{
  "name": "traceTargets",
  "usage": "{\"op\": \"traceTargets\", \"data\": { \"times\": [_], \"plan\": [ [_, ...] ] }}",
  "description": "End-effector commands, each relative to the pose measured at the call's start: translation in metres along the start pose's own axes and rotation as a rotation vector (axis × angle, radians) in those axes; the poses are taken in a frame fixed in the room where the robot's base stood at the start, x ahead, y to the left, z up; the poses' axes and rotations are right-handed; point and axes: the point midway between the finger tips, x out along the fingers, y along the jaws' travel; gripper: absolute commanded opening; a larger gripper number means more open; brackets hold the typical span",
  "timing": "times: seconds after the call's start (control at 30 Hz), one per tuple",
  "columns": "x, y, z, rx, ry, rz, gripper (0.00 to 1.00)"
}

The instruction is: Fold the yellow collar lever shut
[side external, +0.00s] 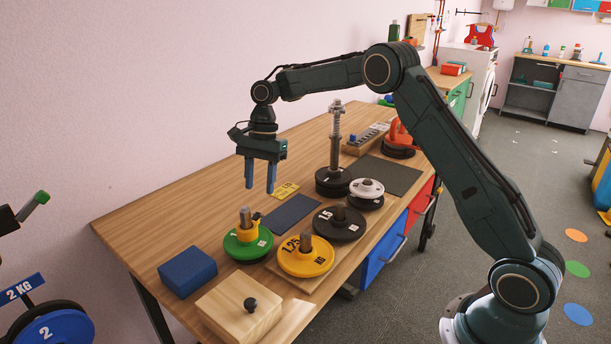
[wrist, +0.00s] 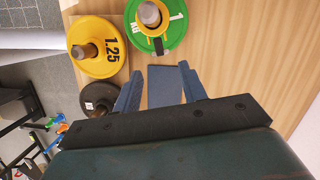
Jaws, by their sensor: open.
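The yellow collar (side external: 246,232) sits around the metal post of the green plate (side external: 233,251), near the table's front. A small dark-tipped piece, which looks like its lever (side external: 257,216), sticks up at the collar's right side. In the wrist view the collar (wrist: 164,22) is at the top, with a dark tip (wrist: 159,46) pointing down toward my fingers. How far the lever stands open I cannot tell. My gripper (side external: 260,190) is open and empty, fingers pointing down, above and apart from the collar. Its blue fingers (wrist: 160,72) also show in the wrist view.
A yellow 1.25 plate (side external: 305,262) and a black plate (side external: 340,228) stand right of the green one. A blue block (side external: 187,271) and wooden box (side external: 238,308) are in front. A tall post with spring (side external: 335,135) rises behind. The table's left side is clear.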

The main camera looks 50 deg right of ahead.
Motion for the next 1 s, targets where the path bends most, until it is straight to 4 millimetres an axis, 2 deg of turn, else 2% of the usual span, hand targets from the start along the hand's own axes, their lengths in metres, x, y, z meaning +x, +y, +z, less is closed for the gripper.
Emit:
{"op": "traceTargets", "data": {
  "times": [1.0],
  "plan": [
    [0.057, 0.0, 0.0, 0.0, -0.001, 0.0, 0.42]
  ]
}}
